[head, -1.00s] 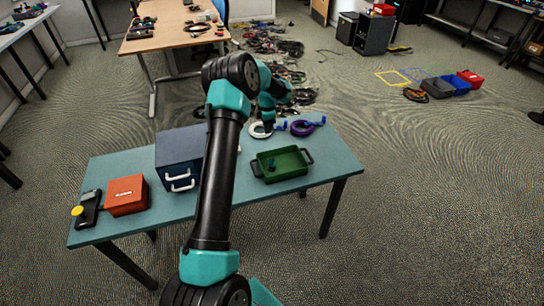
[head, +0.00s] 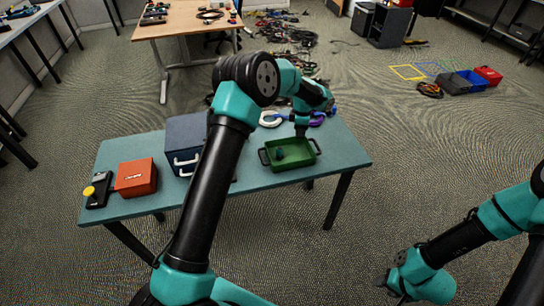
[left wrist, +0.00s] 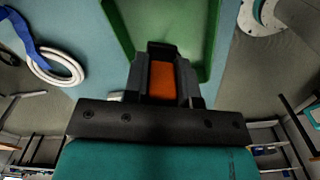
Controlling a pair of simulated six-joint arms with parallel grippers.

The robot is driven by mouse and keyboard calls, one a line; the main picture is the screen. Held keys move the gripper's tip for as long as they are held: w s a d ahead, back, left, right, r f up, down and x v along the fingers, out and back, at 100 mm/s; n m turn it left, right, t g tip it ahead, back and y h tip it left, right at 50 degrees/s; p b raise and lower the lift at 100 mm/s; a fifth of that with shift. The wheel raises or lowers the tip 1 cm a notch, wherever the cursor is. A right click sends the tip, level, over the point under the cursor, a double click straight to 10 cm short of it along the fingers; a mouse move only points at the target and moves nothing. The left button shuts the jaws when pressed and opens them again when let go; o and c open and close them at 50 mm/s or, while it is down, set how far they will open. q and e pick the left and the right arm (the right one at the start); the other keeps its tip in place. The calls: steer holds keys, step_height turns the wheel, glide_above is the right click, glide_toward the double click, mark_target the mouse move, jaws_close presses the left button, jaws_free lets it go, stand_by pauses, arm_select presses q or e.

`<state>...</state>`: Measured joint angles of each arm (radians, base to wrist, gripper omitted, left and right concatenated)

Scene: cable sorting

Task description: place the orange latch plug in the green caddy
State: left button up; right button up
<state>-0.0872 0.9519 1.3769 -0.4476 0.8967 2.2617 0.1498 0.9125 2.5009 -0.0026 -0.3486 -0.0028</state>
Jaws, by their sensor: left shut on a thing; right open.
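My left gripper (head: 302,130) is at the far right rim of the green caddy (head: 299,162) on the teal table. In the left wrist view, the left gripper (left wrist: 162,70) is shut on the orange latch plug (left wrist: 162,80). The plug shows as an orange block between the dark fingers, with the green caddy (left wrist: 205,40) behind it. I cannot tell how high it is above the caddy floor. In the head view, the plug is hidden. My right gripper (head: 393,284) is low at the right, away from the table, open and empty.
A navy drawer box (head: 186,135), an orange-red box (head: 136,178) and a black device with a yellow knob (head: 98,190) stand left.

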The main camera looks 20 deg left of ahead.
arm_select(q)
steer(key=shift+s+d, duration=0.15)
steer(key=shift+d, duration=0.2)
glide_above(299, 154)
steer(key=shift+f, duration=3.1)
steer(key=shift+f, duration=1.85)
steer(key=shift+f, duration=0.15)
steer(key=o, duration=0.9)
